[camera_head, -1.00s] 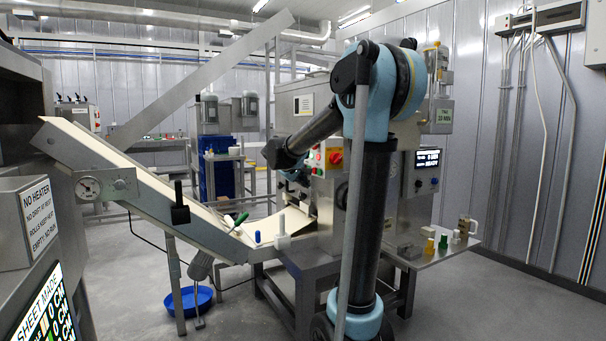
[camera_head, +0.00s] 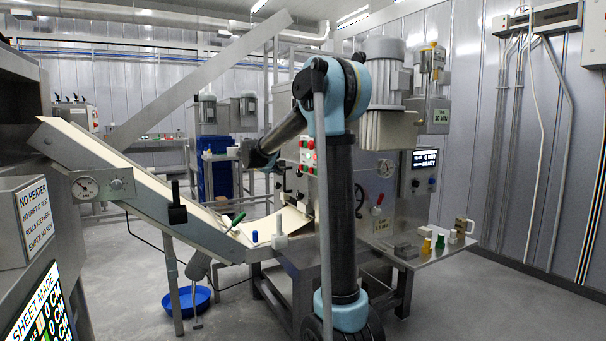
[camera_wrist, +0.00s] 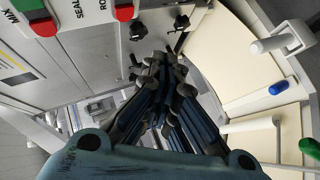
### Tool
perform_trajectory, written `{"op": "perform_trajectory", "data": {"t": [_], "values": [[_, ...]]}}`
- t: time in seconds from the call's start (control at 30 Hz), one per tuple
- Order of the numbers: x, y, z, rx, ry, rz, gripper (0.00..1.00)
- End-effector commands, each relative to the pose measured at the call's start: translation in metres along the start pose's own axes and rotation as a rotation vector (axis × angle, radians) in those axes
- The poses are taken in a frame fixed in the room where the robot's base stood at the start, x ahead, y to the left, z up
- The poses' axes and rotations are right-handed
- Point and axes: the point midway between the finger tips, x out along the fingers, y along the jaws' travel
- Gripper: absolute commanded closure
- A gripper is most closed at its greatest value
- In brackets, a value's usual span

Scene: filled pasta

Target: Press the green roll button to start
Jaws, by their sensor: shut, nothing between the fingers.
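The control panel (camera_head: 307,156) on the machine front carries several green and red buttons, too small there to tell which is roll. In the wrist view the panel (camera_wrist: 75,45) lies at the top left, with the labels MIX, SEAL and a cut-off "RO". A green button (camera_wrist: 26,4) sits above a red one (camera_wrist: 42,27). Beside "RO" is a red button (camera_wrist: 125,13) with a sliver of green (camera_wrist: 122,2) at the top edge. My gripper (camera_wrist: 165,62) is shut and empty, below and right of the panel in that view, apart from the buttons.
Black knobs (camera_wrist: 138,58) are close to my fingertips in the wrist view. A pale dough sheet (camera_head: 290,221) runs from the sloped conveyor (camera_head: 125,190) into the machine. Blue- and white-handled tools lie beside it. A blue bowl (camera_head: 187,301) is on the floor.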

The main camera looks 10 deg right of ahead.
Motion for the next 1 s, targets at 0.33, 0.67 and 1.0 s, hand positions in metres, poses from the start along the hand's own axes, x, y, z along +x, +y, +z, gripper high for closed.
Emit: {"op": "perform_trajectory", "data": {"t": [0.33,0.67,1.0], "values": [[0.019,0.015,0.015,0.002,-0.003,0.0,1.0],[0.046,0.034,0.035,0.002,-0.002,0.0,1.0],[0.06,0.044,0.045,0.001,-0.001,0.0,1.0]]}}
